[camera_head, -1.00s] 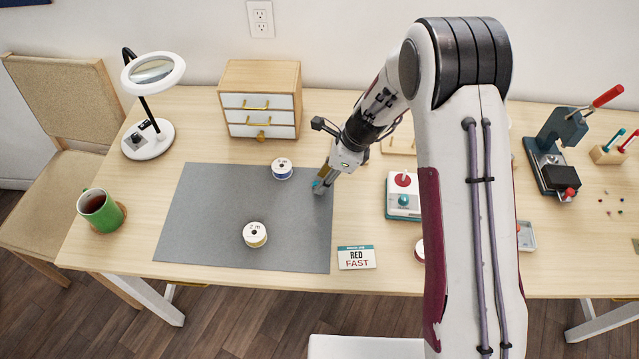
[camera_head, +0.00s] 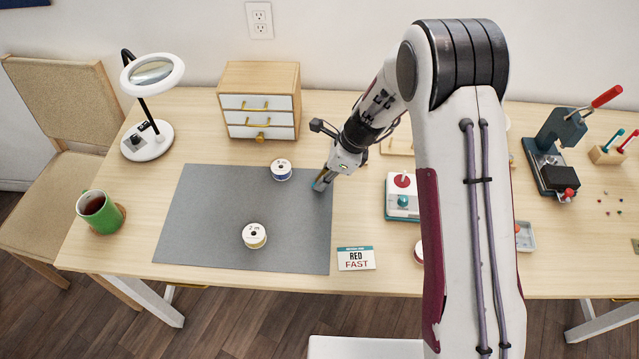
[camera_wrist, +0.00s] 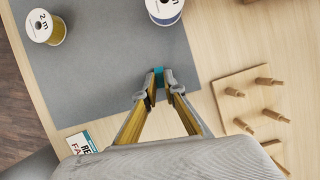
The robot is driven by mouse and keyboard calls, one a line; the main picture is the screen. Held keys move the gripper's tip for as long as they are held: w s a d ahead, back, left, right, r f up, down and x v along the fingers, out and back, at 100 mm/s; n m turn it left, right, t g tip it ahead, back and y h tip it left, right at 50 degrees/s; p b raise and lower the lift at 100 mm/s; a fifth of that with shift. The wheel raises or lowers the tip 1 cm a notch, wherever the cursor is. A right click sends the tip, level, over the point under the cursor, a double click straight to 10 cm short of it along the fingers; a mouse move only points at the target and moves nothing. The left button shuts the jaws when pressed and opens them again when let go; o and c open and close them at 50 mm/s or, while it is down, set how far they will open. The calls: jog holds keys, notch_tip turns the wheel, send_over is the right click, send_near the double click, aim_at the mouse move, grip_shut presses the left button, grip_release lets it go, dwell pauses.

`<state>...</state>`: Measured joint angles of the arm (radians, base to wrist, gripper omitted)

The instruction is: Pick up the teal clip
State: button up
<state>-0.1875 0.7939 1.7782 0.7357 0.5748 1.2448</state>
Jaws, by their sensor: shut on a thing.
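The teal clip (camera_wrist: 158,74) sits between the fingertips of my gripper (camera_wrist: 160,88) in the wrist view, and the fingers are shut on it. In the head view my gripper (camera_head: 320,186) is low over the right edge of the grey mat (camera_head: 200,225). The clip is mostly hidden there by the fingers. I cannot tell whether the clip still touches the mat.
A blue spool (camera_head: 281,169) and a yellow spool (camera_head: 254,235) stand on the mat. A card reading RED FAST (camera_head: 356,258) lies at its front right. A small drawer cabinet (camera_head: 260,100) stands behind. A wooden peg board (camera_wrist: 245,95) is right of my gripper.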

jog(key=shift+r, duration=0.15)
jog(key=shift+r, duration=1.2)
jog(key=shift+s+r, duration=0.35)
jog(key=shift+r, duration=0.1)
jog(key=s, duration=1.7)
jog(key=shift+s, duration=0.15)
